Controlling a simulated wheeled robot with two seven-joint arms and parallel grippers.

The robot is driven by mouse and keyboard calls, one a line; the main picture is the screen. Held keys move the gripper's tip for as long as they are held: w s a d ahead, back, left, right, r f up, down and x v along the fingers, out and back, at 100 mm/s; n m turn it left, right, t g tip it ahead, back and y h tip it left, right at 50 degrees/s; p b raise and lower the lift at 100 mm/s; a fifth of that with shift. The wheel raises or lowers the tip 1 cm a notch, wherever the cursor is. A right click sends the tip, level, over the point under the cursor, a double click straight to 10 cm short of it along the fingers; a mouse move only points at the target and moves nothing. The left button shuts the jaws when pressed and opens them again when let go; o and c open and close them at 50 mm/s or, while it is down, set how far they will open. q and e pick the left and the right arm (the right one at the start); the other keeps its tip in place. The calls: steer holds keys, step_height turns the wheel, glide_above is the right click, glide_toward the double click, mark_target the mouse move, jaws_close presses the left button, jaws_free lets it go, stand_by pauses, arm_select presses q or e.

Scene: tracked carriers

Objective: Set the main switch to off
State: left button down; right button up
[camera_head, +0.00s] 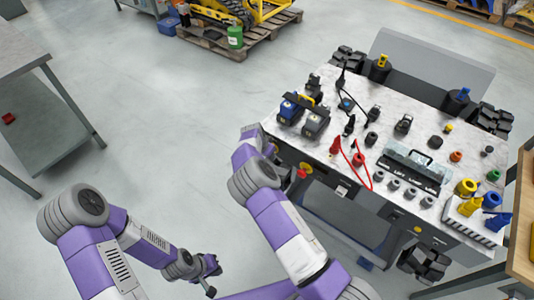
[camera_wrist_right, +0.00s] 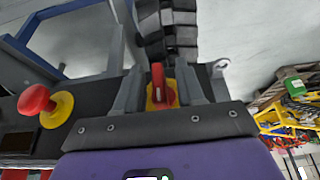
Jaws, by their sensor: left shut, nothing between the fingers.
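The main switch (camera_wrist_right: 160,88), a red handle on a yellow plate, shows in the right wrist view. Its handle looks upright in that picture. My right gripper (camera_wrist_right: 161,92) is open, with one finger on each side of the handle and yellow plate visible between. I cannot tell whether either finger touches it. In the head view my right arm reaches the near left corner of the carrier (camera_head: 390,150), and its hand and the switch are hidden there. My left gripper (camera_head: 210,271) is shut and empty, low over the floor and away from the carrier.
A red mushroom button (camera_wrist_right: 34,100) on a yellow base sits on the same panel, left of the switch. Sockets, red cables and cylinders crowd the carrier's top. A grey table (camera_head: 20,60) stands left, a loaded pallet (camera_head: 215,42) behind. Floor between is clear.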

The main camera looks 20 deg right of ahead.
steer(key=p+v, duration=0.1)
steer(key=v, duration=0.6)
steer(key=shift+r, duration=0.25)
steer(key=shift+a, duration=0.1)
